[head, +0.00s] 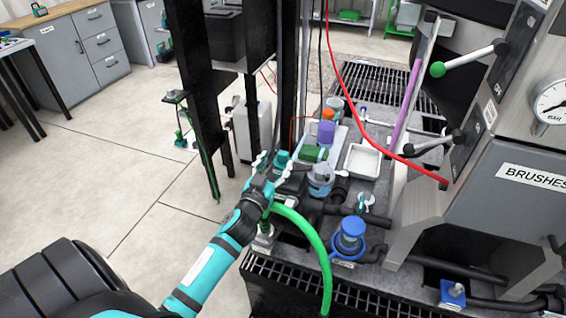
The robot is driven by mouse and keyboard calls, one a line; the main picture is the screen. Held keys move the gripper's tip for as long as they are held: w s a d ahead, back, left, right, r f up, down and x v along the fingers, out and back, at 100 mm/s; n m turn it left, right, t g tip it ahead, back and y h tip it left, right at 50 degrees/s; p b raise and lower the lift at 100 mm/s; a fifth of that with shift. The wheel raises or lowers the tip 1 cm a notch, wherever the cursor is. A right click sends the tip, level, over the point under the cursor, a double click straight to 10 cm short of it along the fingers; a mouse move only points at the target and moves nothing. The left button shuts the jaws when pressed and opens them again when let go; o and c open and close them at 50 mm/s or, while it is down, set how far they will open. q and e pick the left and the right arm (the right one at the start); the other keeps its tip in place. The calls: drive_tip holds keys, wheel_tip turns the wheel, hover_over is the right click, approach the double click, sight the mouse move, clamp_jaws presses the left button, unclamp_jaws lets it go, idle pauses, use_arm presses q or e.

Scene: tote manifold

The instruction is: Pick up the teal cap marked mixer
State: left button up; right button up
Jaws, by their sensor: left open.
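A small teal piece (282,157), which may be the teal cap, shows at the left end of a group of coloured caps on the dark bench. Its marking cannot be read at this size. My left gripper (272,163) is open, with its pale fingers spread at the bench's left edge, right by the teal piece. I cannot tell whether they touch it or only overlap it in the picture. The lower part of the teal piece is hidden. My right gripper is not in view.
Green (313,153), purple (326,133) and orange (331,113) caps stand close by, with a grey-topped part (320,178) beside them. A white tray (363,161) lies to the right. A green hose (318,250) arches near my arm. A black post (201,90) stands at left.

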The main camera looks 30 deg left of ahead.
sight(282, 156)
use_arm(q)
drive_tip(key=x, duration=0.5)
drive_tip(key=shift+w+d+f+p, duration=0.1)
drive_tip(key=shift+w+f+p, duration=0.15)
drive_tip(key=shift+w+p, duration=0.15)
drive_tip(key=shift+s, duration=0.1)
drive_tip(key=shift+c, duration=0.3)
drive_tip(key=shift+r, duration=0.1)
clamp_jaws()
